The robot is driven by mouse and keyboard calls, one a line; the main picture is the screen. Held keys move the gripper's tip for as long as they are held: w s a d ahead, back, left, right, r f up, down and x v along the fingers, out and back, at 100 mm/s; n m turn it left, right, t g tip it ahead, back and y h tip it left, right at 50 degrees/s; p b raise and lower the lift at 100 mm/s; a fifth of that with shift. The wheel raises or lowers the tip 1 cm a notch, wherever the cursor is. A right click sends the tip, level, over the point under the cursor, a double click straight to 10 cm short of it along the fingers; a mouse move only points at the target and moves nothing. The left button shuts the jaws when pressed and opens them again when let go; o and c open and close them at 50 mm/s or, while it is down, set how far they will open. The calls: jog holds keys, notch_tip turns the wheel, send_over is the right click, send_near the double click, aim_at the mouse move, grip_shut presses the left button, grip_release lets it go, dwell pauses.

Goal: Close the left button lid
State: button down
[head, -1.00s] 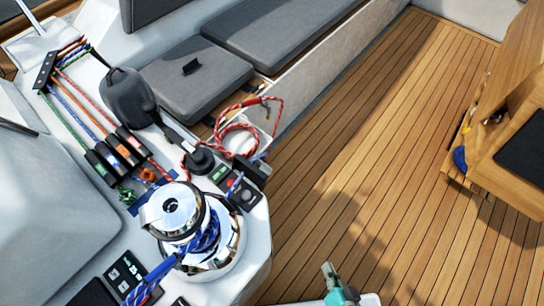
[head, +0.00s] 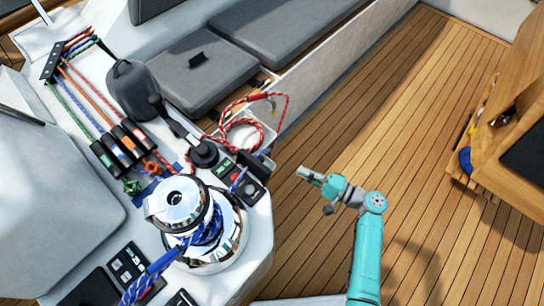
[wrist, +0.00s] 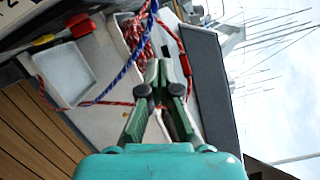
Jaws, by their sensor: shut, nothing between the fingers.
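A dark button panel (head: 228,173) with small green and red marks lies beside the winch in the head view. A dark raised flap (head: 263,161) stands at its right edge and looks like an open lid. I cannot tell whether it is the left lid or a second one. My gripper (head: 308,175) is right of the panel, apart from it and over the deck side, pointing left. In the wrist view my gripper (wrist: 160,68) has its fingertips together with nothing held. The buttons and lid cannot be made out clearly there.
A chrome winch (head: 200,235) wrapped in blue rope stands left of the panel. A coiled red rope (head: 240,132) and a black winch handle (head: 175,120) lie behind it. A white bin (wrist: 64,74) shows in the wrist view. The wooden deck (head: 370,110) is clear.

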jog(key=w+a+r, duration=0.1)
jog(key=a+r, duration=0.1)
jog(key=a, duration=0.3)
jog(key=w+a+r+y, duration=0.1)
jog(key=w+a+r, duration=0.1)
jog(key=a, duration=0.3)
jog(key=shift+w+r, duration=0.25)
